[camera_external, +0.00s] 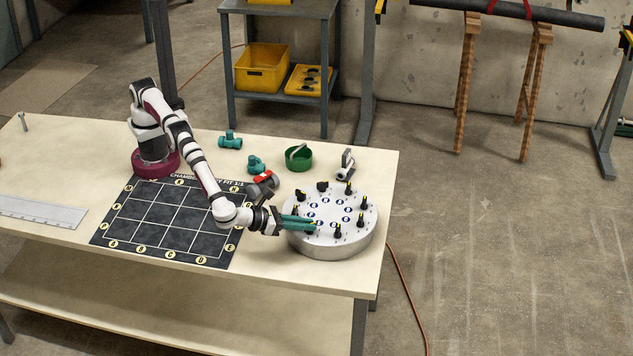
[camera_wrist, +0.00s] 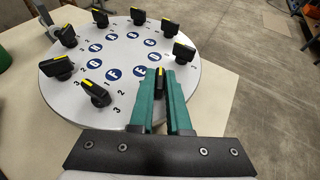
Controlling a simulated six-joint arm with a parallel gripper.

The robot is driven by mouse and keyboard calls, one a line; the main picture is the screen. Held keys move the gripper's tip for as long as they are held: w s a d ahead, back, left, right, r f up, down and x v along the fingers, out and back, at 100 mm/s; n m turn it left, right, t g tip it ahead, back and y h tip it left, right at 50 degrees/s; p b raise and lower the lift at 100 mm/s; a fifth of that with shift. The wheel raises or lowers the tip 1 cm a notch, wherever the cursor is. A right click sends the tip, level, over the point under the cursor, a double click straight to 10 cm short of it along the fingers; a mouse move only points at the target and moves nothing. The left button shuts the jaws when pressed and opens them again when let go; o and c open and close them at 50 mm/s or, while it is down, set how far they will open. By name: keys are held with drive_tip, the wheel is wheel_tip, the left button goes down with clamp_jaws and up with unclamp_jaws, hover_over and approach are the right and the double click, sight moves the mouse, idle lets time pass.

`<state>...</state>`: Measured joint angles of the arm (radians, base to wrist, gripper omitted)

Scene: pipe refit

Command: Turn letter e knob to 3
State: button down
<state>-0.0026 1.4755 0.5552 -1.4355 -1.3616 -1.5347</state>
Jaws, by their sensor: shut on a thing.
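The round white dial plate (camera_external: 345,238) stands at the right end of the table, with a ring of black knobs with yellow pointer lines. It fills much of the wrist view (camera_wrist: 75,88). My gripper (camera_external: 312,226) reaches over its near left side. In the wrist view my gripper (camera_wrist: 160,76) has its teal fingers closed on both sides of one black knob (camera_wrist: 160,92). The knob's yellow line runs along the fingers. The blue letter disc nearest this knob (camera_wrist: 140,72) is too small to read surely; the fingers hide most of its number marks.
Neighbouring knobs stand close on both sides, one at the left (camera_wrist: 95,92) and one at the right (camera_wrist: 184,53). A green bowl (camera_external: 299,158), teal pipe fittings (camera_external: 256,164) and a red-handled valve (camera_external: 263,180) lie behind my arm. A black grid board (camera_external: 165,225) lies left.

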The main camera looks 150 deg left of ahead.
drive_tip(key=shift+m+t, duration=0.3)
drive_tip(key=shift+t, duration=0.1)
drive_tip(key=m+t+h, duration=0.2)
drive_tip(key=m+t, duration=0.1)
drive_tip(key=m+t+h, duration=0.1)
drive_tip(key=m+t, duration=0.1)
drive_tip(key=shift+s+a, duration=0.3)
drive_tip(key=shift+s, duration=0.1)
drive_tip(key=shift+a+m+t+h, duration=0.15)
drive_tip(key=shift+m+t+h, duration=0.65)
drive_tip(key=shift+m+h, duration=0.4)
drive_tip(key=shift+a+m+t+h, duration=0.1)
drive_tip(key=shift+m+t+h, duration=0.7)
drive_tip(key=shift+m+h, duration=0.4)
drive_tip(key=shift+r, duration=0.1)
drive_tip(key=c, duration=0.9)
unclamp_jaws()
drive_tip(key=shift+d, duration=0.1)
drive_tip(key=v, duration=1.5)
drive_tip(key=shift+s+r, duration=0.1)
drive_tip(key=shift+s, duration=0.35)
